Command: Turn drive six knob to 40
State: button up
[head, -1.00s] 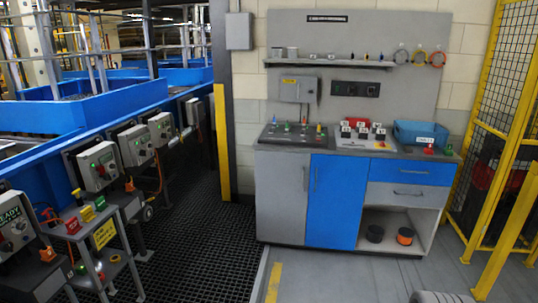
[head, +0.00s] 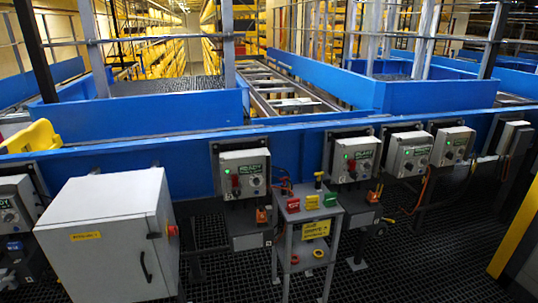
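Several grey drive boxes with small knobs and green lights line the blue conveyor side in the head view. One box (head: 244,173) stands left of centre, with a red switch and a round knob under a "READY" display. More boxes follow to the right: one (head: 355,159), a second (head: 408,154) and a third (head: 453,146). Another drive box (head: 14,205) is cut off at the left edge. Drive numbers and knob settings are too small to read, so I cannot tell which box is drive six. My gripper is not in view.
A large grey cabinet (head: 110,235) stands at front left. A small stand (head: 310,214) with coloured tags and a yellow sign stands in front of the boxes. A yellow post (head: 515,235) is at right. Dark grating floor (head: 400,270) is free at front right.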

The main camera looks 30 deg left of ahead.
aim_at(360, 143)
jog(key=u, duration=0.5)
jog(key=i, duration=0.9)
jog(key=u, duration=0.45)
